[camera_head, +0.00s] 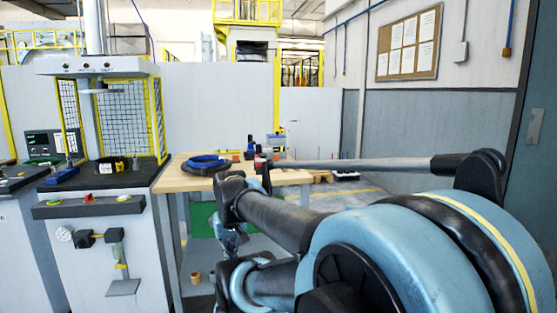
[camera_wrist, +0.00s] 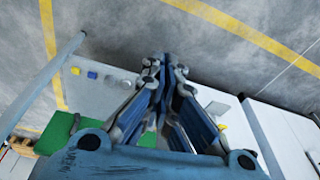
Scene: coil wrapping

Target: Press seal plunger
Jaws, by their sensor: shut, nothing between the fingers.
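In the head view, a press-like station (camera_head: 105,235) stands at the left, with a white overhead head (camera_head: 98,67) and yellow-framed mesh guards (camera_head: 149,118). I cannot tell which part is the seal plunger. My gripper (camera_wrist: 167,62) is shut and empty in the wrist view, its fingers together over grey floor and a pale surface. In the head view my arm reaches in from the right, and its end is in front of the workbench, right of the station. The fingertips are not clear there.
A wooden workbench (camera_head: 179,181) holds a blue coil (camera_head: 205,162) and small tools. A control box (camera_head: 46,143) stands at the far left. The station's front has a button panel (camera_head: 88,204). Floor with yellow lines lies open behind the bench at right.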

